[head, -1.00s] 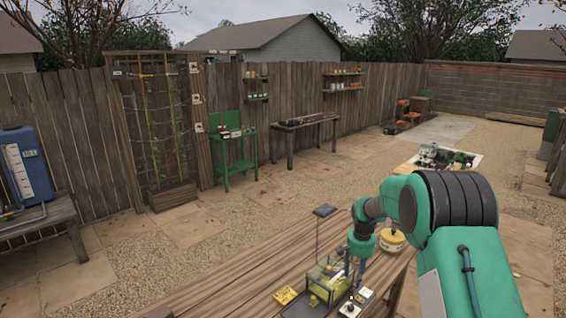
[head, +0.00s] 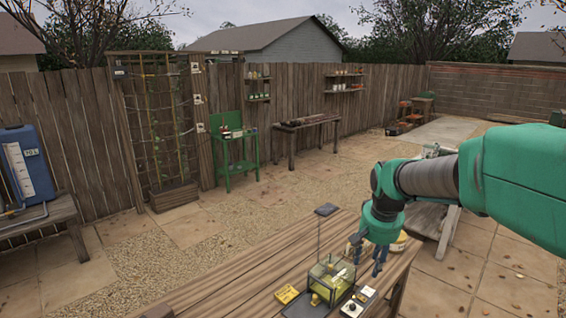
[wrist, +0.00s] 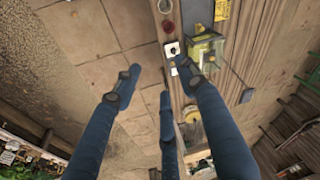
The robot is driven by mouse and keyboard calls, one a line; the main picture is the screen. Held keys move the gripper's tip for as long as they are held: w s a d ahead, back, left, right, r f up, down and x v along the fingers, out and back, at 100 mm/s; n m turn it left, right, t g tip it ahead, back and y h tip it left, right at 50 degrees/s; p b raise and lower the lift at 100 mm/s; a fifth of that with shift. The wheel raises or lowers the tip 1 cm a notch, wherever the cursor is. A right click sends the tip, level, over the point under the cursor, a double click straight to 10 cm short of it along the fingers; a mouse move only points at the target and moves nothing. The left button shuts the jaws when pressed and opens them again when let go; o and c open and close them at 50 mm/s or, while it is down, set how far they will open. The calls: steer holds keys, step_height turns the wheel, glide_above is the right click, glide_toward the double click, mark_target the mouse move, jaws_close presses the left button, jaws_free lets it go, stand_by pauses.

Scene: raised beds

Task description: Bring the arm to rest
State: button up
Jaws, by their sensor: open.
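My green arm (head: 430,180) reaches in from the right in the head view, its wrist hanging down over the right end of the wooden table (head: 235,275). My gripper (head: 368,259) points down with its dark blue fingers spread and nothing between them. In the wrist view my gripper (wrist: 158,82) shows three separated fingers, with paving and the table edge beyond them. The gripper is next to a clear tank (head: 332,280) with yellowish contents, on its right side in the head view; whether they touch is unclear.
A yellow box (head: 287,294) and a white device (head: 363,294) lie by the tank. A yellow tub (wrist: 190,113) stands on the table, mostly hidden behind my wrist in the head view. A green stand (head: 238,155) and a bench (head: 305,128) stand along the fence. Gravel between is clear.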

steer(key=s+a+r+n+t+b, duration=0.1)
steer(key=s+r, duration=0.2)
steer(key=s, duration=0.6)
steer(key=s+a+r+b, duration=0.1)
steer(key=s+r, duration=0.1)
steer(key=s, duration=0.6)
steer(key=s+a+f+n+t, duration=0.1)
steer(key=s+f+n, duration=0.1)
steer(key=s, duration=1.3)
steer(key=shift+f+t+b, duration=0.4)
steer(key=shift+f+b, duration=0.05)
steer(key=shift+f, duration=0.15)
